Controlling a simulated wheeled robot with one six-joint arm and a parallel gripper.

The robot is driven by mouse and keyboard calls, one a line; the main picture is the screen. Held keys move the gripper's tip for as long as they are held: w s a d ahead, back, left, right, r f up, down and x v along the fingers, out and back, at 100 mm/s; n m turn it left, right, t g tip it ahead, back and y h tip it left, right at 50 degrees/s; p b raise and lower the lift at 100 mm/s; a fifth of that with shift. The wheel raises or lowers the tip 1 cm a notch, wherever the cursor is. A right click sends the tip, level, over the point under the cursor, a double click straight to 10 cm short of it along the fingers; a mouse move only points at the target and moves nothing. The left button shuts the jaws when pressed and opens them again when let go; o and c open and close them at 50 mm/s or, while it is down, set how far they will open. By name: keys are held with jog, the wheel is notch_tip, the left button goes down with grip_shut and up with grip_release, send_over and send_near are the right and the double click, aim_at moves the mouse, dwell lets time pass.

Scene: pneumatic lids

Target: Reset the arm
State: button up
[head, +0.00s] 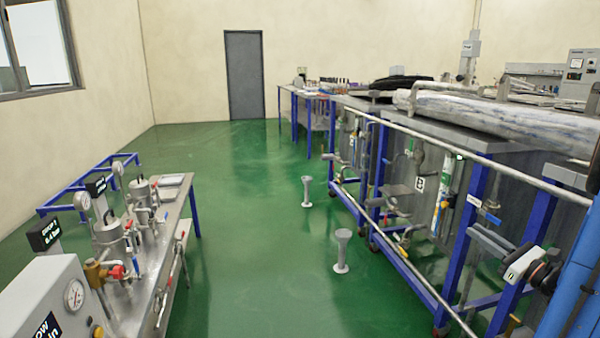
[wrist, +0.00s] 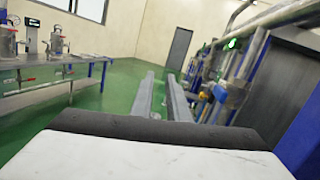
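My gripper (head: 478,230) is at the far right of the head view, in front of the blue-framed rig, its two grey fingers pointing left and away. In the wrist view the gripper (wrist: 160,77) shows at the centre, past its white and black body. The fingers stand apart with a narrow gap of green floor between them. Nothing shows between them, and they touch nothing that I can see.
The blue-framed rig (head: 477,212) with pipes and valves runs along the right. A metal bench (head: 178,215) with lidded pots and gauges stands on the left. Two grey pedestals (head: 342,250) stand on the green floor (head: 240,230). The aisle between is otherwise clear to a grey door (head: 244,75).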

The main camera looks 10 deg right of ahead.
jog(key=s+a+n+g+y, duration=0.2)
jog(key=a+n+g+y, duration=0.55)
jog(key=a, duration=1.65)
jog(key=s+a+f+n+g+h, duration=0.2)
jog(key=s+a+n+g+h, duration=0.15)
jog(key=s+a+n, duration=0.3)
jog(key=s+a+f+n+g+h, duration=0.3)
jog(key=s+a+n+g, duration=0.25)
jog(key=s+n, duration=0.2)
jog(key=s+d+r+n+t+h, duration=0.2)
jog(key=s+d+n+h, duration=0.1)
jog(key=s+n+h, duration=0.4)
jog(key=shift+d+n+t, duration=0.35)
jog(key=shift+n, duration=0.8)
jog(key=shift+s, duration=0.1)
